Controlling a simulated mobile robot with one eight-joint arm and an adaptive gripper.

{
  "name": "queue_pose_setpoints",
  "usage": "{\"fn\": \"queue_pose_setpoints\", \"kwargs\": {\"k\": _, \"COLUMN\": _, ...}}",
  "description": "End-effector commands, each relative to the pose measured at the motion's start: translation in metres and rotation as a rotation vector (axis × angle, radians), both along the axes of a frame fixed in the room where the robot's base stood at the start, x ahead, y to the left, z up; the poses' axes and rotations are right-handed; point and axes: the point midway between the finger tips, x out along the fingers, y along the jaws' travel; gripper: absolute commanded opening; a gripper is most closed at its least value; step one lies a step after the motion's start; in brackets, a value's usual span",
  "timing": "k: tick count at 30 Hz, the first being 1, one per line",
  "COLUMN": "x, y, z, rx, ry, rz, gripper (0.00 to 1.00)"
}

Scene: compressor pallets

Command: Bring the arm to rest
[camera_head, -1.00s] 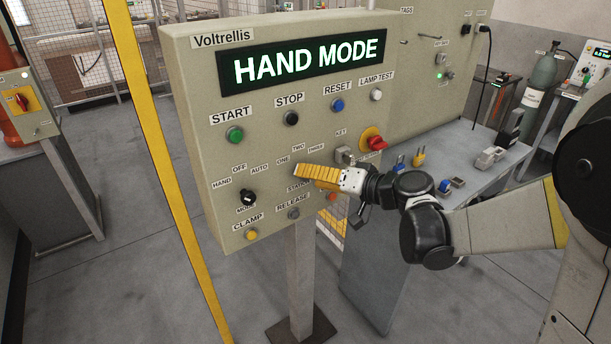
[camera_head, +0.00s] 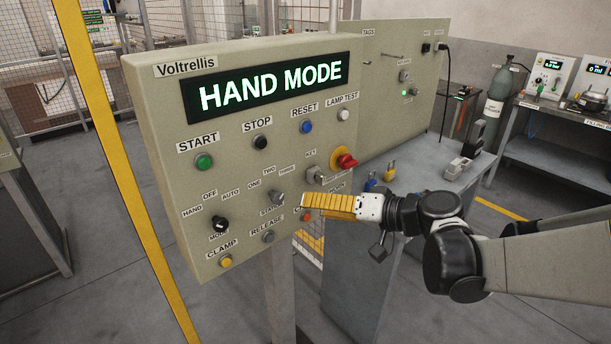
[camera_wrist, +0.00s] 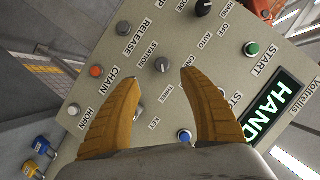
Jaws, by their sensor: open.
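My gripper (camera_head: 304,205) has yellow fingers and is in front of the lower right of the grey control panel (camera_head: 235,125) in the head view. In the wrist view my gripper (camera_wrist: 161,78) shows its two fingers spread apart with nothing between them. The station selector knob (camera_wrist: 162,65) shows in the gap between the fingertips, on the panel behind. I cannot tell the exact distance between the fingertips and the panel. The panel's display (camera_head: 268,86) reads HAND MODE.
A bench with padlocks (camera_head: 390,172) stands behind my arm. A yellow post (camera_head: 110,150) stands left of the panel. Open floor (camera_head: 90,295) lies at the lower left.

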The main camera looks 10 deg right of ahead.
Motion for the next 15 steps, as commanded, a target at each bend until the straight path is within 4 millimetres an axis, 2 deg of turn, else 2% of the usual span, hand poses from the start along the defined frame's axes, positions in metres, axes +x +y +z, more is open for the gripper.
{"fn": "queue_pose_setpoints", "kwargs": {"k": 5, "x": -0.043, "y": 0.004, "z": -0.014, "rx": -0.176, "ry": 0.117, "rz": -0.031, "gripper": 0.52}}
{"fn": "queue_pose_setpoints", "kwargs": {"k": 7, "x": -0.069, "y": -0.001, "z": -0.023, "rx": -0.281, "ry": 0.173, "rz": -0.058, "gripper": 0.52}}
{"fn": "queue_pose_setpoints", "kwargs": {"k": 11, "x": -0.116, "y": -0.022, "z": -0.038, "rx": -0.481, "ry": 0.246, "rz": -0.132, "gripper": 0.52}}
{"fn": "queue_pose_setpoints", "kwargs": {"k": 15, "x": -0.158, "y": -0.054, "z": -0.047, "rx": -0.670, "ry": 0.274, "rz": -0.218, "gripper": 0.52}}
